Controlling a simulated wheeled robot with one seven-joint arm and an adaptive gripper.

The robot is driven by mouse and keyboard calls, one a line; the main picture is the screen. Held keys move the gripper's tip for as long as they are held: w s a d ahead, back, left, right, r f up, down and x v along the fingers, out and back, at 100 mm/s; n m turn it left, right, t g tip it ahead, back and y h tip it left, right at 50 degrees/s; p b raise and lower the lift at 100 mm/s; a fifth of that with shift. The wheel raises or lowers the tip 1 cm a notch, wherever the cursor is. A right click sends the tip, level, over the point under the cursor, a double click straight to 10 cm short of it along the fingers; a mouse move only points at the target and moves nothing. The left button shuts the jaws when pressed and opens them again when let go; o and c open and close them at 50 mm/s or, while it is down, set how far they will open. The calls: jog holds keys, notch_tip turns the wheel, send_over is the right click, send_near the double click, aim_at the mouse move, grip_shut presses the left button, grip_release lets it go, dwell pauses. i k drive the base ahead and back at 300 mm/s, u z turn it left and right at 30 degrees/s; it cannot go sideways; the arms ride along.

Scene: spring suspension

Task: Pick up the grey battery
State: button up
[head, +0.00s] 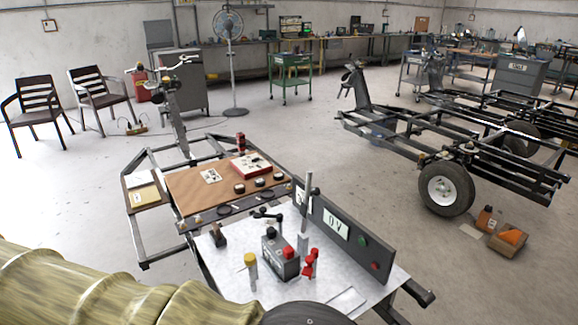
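A small grey box with a red end face (282,258) stands upright on the pale metal table top (226,281); it looks like the grey battery. A red knob and a black part show on its top. A white and yellow-capped cylinder (251,270) stands to its left, and a red two-part item (309,265) stands close at its right. My arm crosses the lower left of the head view, and a dark rounded shape covers part of the table's front edge. My gripper's fingers cannot be made out.
A dark panel (374,247) with a display and buttons rises along the table's right edge. A grey post (304,220) stands just behind the box. A small black item (219,237) is at the left. A brown board (188,189) with parts lies beyond. The table's front left is bare.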

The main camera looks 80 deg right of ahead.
aim_at(273, 252)
jog(key=u, duration=1.65)
jog(key=i, duration=0.65)
jog(key=z, duration=4.5)
jog(key=i, duration=0.5)
jog(key=z, duration=1.5)
jog(key=k, duration=0.1)
